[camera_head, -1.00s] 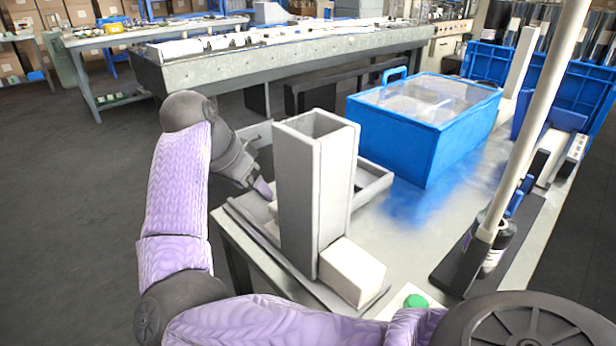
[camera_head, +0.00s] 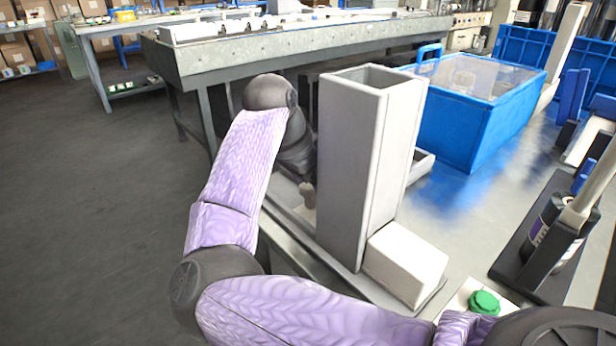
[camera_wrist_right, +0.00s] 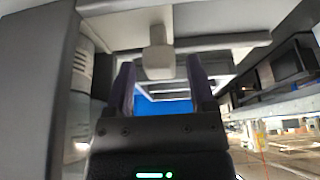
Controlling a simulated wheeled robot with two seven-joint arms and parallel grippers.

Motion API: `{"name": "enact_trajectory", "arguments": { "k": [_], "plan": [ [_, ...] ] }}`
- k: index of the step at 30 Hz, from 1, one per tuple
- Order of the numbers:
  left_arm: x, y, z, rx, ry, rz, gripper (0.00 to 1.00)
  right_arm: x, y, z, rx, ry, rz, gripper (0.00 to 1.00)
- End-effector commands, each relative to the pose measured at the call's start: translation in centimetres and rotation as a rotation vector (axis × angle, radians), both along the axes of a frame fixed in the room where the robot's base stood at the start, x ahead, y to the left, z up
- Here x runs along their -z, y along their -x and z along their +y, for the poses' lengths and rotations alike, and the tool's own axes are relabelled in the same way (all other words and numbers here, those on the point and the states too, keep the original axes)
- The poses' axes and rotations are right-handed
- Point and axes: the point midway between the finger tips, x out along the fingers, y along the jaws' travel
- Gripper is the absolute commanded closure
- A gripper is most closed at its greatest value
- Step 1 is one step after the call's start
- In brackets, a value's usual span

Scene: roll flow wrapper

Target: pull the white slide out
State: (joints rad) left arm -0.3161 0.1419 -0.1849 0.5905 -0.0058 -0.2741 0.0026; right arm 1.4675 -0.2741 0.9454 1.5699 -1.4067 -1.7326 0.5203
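The tall grey hopper (camera_head: 350,165) stands upright on the bench. A white block (camera_head: 405,262) sits at its near lower side. In the right wrist view, a pale knob (camera_wrist_right: 157,58) hangs from a light horizontal part; I cannot tell for sure whether it belongs to the white slide. My right gripper (camera_wrist_right: 161,72) is open, with one dark finger on each side of the knob and a visible gap to both. In the head view my right gripper (camera_head: 306,182) is beside the hopper's left side, partly hidden. My left gripper is not in view.
A blue bin with a clear lid (camera_head: 480,110) stands right of the hopper. A green button (camera_head: 484,302) is at the near edge, and a black stand (camera_head: 540,245) is at the right. A long grey conveyor (camera_head: 290,50) runs behind. Open floor lies left.

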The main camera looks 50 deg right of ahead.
Motion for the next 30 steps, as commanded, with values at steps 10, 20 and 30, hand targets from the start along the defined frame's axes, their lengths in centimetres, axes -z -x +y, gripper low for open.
{"name": "enact_trajectory", "arguments": {
  "k": [10,20,30],
  "plan": [
    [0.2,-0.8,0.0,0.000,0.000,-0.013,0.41,0.0,0.0,0.0,0.000,0.000,0.001,1.00],
    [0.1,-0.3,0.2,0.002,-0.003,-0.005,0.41,0.0,0.0,0.0,0.000,0.000,0.001,1.00],
    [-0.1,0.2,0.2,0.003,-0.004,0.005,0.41,0.0,0.0,0.0,0.001,0.000,0.002,1.00]
  ]
}}
